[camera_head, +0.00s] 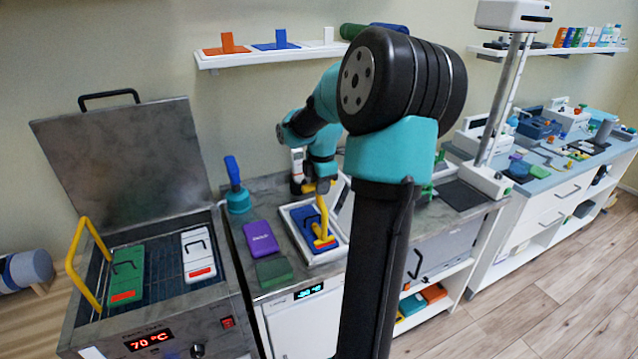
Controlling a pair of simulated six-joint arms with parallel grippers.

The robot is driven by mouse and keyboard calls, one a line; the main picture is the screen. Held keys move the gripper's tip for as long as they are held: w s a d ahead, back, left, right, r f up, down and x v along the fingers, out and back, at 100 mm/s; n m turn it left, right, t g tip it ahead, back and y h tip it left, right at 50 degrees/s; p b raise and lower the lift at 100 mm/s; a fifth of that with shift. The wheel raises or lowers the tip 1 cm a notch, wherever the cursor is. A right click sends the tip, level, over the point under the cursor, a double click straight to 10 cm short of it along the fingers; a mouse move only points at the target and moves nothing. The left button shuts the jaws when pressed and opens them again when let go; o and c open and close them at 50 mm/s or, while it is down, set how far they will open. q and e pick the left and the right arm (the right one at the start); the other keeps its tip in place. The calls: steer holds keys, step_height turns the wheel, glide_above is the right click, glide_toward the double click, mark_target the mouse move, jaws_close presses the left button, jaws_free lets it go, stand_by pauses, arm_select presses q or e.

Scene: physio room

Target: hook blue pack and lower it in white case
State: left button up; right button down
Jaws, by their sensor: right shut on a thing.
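My right gripper (321,186) is shut on a yellow hook tool (323,217), which points down over the white case (288,212). The blue pack (304,221) is within the outline of the open white case, beside and partly behind the hook. The hook's lower end, with a red patch, is at the pack's near right. I cannot tell whether the hook is through the pack's handle or whether the pack rests on the case floor. My forearm hides the right of the case area. My left gripper is not in view.
At left, a heating tank (160,283) with raised lid (118,160) and yellow bar (82,262) holds a green pack (127,272) and white pack (198,255); its display reads 70 °C. A purple pack (261,237) and dark green block (273,270) lie left of the case.

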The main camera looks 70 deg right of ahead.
steer(key=shift+s+a, duration=0.85)
steer(key=shift+s, duration=0.05)
step_height(320, 180, up, 11)
stand_by(1.8)
steer(key=shift+w, duration=0.1)
